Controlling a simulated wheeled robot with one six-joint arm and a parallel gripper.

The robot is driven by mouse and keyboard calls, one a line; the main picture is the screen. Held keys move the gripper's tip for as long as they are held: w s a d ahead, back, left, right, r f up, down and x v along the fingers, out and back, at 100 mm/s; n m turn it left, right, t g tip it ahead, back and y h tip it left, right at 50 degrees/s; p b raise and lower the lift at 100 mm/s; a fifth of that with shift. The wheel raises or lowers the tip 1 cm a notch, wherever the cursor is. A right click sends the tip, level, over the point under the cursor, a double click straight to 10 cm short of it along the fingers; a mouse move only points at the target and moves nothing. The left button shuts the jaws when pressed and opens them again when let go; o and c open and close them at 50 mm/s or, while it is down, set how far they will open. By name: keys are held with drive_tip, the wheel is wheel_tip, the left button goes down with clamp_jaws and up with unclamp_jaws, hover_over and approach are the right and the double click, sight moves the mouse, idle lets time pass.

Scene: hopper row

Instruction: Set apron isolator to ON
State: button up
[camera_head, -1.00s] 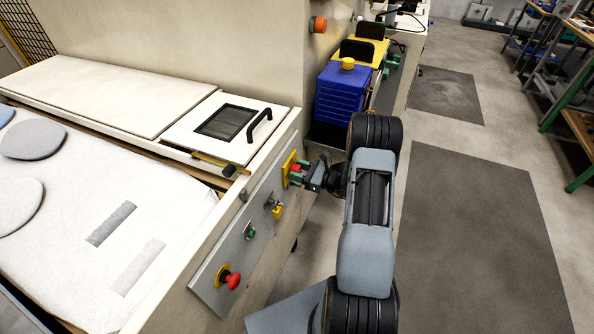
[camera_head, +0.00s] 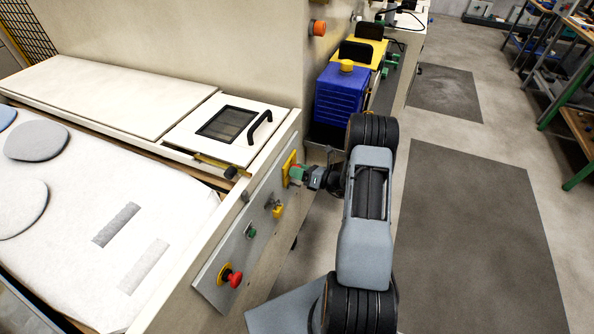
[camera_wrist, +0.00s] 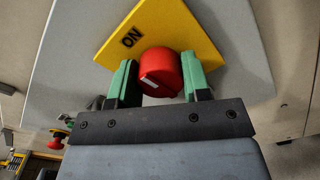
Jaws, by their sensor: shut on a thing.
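The apron isolator is a red knob (camera_wrist: 160,68) on a yellow plate (camera_wrist: 203,50), with the word ON printed to the knob's upper left in the wrist view. A white mark shows on the knob's lower left side. My gripper (camera_wrist: 158,76) is shut on the knob, one green fingertip on each side. In the head view the yellow plate (camera_head: 288,164) is at the far end of the grey control panel (camera_head: 240,222), and my gripper (camera_head: 297,173) reaches it from the right. The knob is mostly hidden there.
A blue stacked box (camera_head: 340,95) stands behind my gripper. Open floor with a dark mat (camera_head: 470,240) lies to the right.

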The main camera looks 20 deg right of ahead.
drive_tip(key=shift+s+f+m, duration=0.1)
drive_tip(key=shift+f+m, duration=0.1)
drive_tip(key=shift+m, duration=0.1)
drive_tip(key=o, duration=0.9)
drive_tip(key=shift+r, duration=0.15)
drive_tip(key=shift+d, duration=0.1)
drive_tip(key=b+v, duration=0.1)
drive_tip(key=v, duration=1.2)
drive_tip(key=shift+s+d, duration=0.2)
drive_tip(key=shift+s, duration=0.1)
